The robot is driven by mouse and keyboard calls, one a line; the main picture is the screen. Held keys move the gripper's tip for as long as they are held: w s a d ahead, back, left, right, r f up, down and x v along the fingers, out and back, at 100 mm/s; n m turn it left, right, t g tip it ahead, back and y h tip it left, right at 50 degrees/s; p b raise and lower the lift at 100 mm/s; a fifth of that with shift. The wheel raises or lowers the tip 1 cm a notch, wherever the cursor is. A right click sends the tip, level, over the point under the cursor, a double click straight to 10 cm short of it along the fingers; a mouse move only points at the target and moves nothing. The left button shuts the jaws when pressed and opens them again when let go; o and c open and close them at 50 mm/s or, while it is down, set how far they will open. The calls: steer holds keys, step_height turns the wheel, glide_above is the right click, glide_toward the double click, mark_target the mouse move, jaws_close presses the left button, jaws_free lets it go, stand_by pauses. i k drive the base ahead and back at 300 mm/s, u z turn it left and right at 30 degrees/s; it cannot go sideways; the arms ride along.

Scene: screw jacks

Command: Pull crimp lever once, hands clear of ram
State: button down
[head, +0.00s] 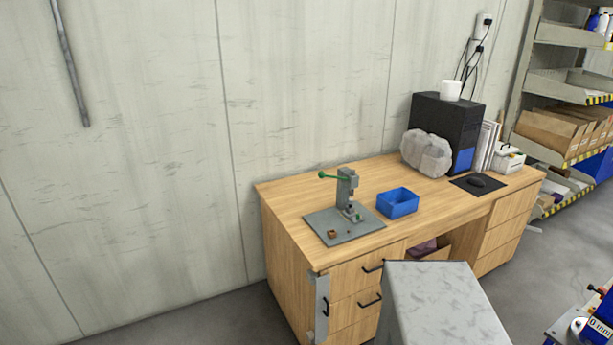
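A small grey crimp press (347,190) stands upright on a flat grey base plate (326,218) at the left part of a wooden desk. Its crimp lever (328,175) is green with a round knob end and sticks out to the left from the top of the press, roughly level. The ram area at the front of the press is too small to make out clearly; a small green part (359,217) shows low beside it. A small brown piece (332,233) sits on the plate's front left. My gripper is not in view.
A blue bin (398,202) stands right of the press on the desk (425,219). A bagged bundle (426,153), black computer (447,125) and mouse pad (470,186) are farther right. A drawer is partly open. A grey mottled box shape fills the bottom centre; I cannot tell whether it is mine.

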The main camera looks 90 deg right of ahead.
mark_target(321, 174)
steer(key=u, duration=0.45)
steer(key=k, duration=2.65)
steer(key=z, duration=0.8)
